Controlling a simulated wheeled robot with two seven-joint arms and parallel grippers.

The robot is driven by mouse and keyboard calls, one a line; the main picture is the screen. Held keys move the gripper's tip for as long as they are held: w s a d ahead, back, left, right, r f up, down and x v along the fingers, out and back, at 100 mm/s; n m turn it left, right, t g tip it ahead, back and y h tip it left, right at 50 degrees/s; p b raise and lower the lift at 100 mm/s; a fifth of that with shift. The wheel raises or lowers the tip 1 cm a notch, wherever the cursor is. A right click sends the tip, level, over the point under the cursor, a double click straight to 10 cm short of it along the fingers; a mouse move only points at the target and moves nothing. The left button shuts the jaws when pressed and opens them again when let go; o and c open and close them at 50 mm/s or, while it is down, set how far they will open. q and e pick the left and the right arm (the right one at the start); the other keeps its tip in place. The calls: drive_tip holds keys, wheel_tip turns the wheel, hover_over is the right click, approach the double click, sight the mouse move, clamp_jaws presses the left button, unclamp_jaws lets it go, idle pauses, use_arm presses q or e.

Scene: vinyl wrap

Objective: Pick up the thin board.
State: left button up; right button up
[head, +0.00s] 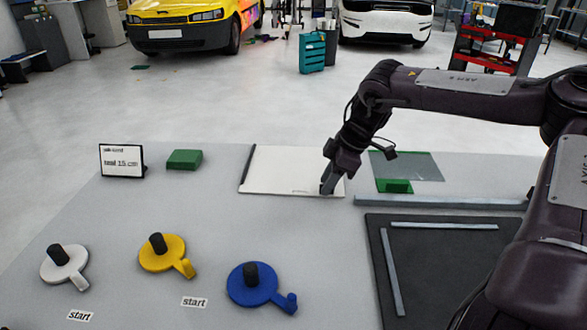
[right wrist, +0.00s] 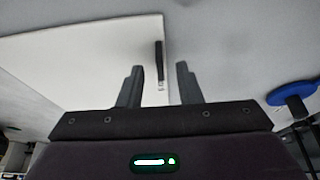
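The thin board (head: 285,168) is a white flat panel with a dark edge, lying at the back middle of the grey table. My right gripper (head: 327,188) is at the board's right end, close to its near corner. In the right wrist view the board (right wrist: 95,65) fills the left side, and its edge runs between the two fingertips of my right gripper (right wrist: 158,72). The fingers are apart and do not look closed on the board. A short dark strip shows at that edge. My left gripper is in neither view.
A green block (head: 184,159) and a small sign (head: 121,161) stand left of the board. A clear sheet with a green block (head: 394,186) lies to its right. A long grey bar (head: 440,201) and a black mat (head: 440,260) are nearer. White, yellow and blue (head: 252,285) handled discs lie in front.

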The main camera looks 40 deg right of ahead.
drive_tip(key=shift+a+f, duration=0.1)
drive_tip(key=shift+f, duration=0.05)
clamp_jaws()
idle(0.4)
